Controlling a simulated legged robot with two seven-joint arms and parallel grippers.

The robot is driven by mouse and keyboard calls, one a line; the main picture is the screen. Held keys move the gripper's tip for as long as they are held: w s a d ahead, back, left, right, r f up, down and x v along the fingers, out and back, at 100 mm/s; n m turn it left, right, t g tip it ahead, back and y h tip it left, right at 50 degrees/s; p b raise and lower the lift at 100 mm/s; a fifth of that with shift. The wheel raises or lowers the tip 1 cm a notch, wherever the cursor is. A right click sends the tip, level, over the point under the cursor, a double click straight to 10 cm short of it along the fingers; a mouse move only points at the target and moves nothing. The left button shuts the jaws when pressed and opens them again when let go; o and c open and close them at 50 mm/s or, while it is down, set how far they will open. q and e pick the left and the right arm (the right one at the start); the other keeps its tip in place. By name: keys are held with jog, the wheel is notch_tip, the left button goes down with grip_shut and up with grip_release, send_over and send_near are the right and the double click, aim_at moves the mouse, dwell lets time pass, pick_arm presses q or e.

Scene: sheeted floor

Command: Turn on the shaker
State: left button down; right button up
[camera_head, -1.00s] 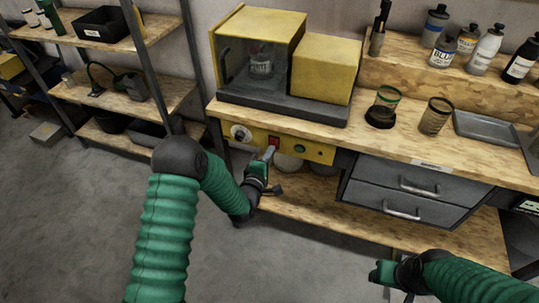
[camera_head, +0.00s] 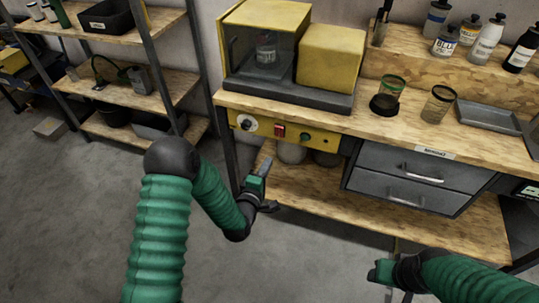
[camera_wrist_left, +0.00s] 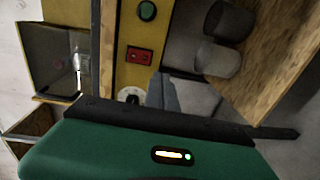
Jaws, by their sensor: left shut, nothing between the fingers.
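The shaker (camera_head: 265,50) is a yellow box with a dark clear front and a bottle inside, on the wooden bench. Below the bench edge, a yellow control panel (camera_head: 262,127) carries a white-ringed dial (camera_head: 247,124), a red switch (camera_head: 279,131) and a green button (camera_head: 304,137). In the left wrist view the red switch (camera_wrist_left: 139,55) and green button (camera_wrist_left: 147,11) show clear of the fingers. My left gripper (camera_head: 266,166) is shut and empty, below and in front of the panel, apart from it. My right gripper (camera_head: 381,272) is at the lower right; its fingers are not clear.
Drawers (camera_head: 412,178) hang under the bench right of the panel. Glass cups (camera_head: 438,104), a tray (camera_head: 488,117) and several bottles stand on the bench. A lower wooden shelf (camera_head: 370,210) lies below. Shelving stands at the left; open floor is in front.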

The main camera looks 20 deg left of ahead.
pick_arm(q)
jog(key=s, duration=0.4)
jog(key=shift+s+a, duration=0.2)
jog(key=shift+s, duration=0.05)
pick_arm(e)
jog(key=shift+s+a+r, duration=0.1)
jog(key=shift+s+r, duration=0.1)
pick_arm(q)
jog(key=shift+d, duration=0.1)
pick_arm(e)
jog(key=shift+s, duration=0.1)
pick_arm(q)
jog(key=s+a+r+m+g, duration=0.1)
jog(key=s+r+m+g, duration=0.2)
jog(key=s+m+g, duration=1.45)
jog(key=s+r+t+p, duration=0.3)
jog(key=s+r+p, duration=0.2)
jog(key=r+p, duration=0.7)
jog(key=shift+s+y+p, duration=0.2)
jog(key=shift+y+p, duration=0.1)
jog(key=shift+y, duration=0.1)
pick_arm(e)
jog(key=w+v, duration=0.2)
jog(key=v, duration=1)
jog(key=shift+w+r, duration=0.35)
jog(key=shift+r, duration=0.1)
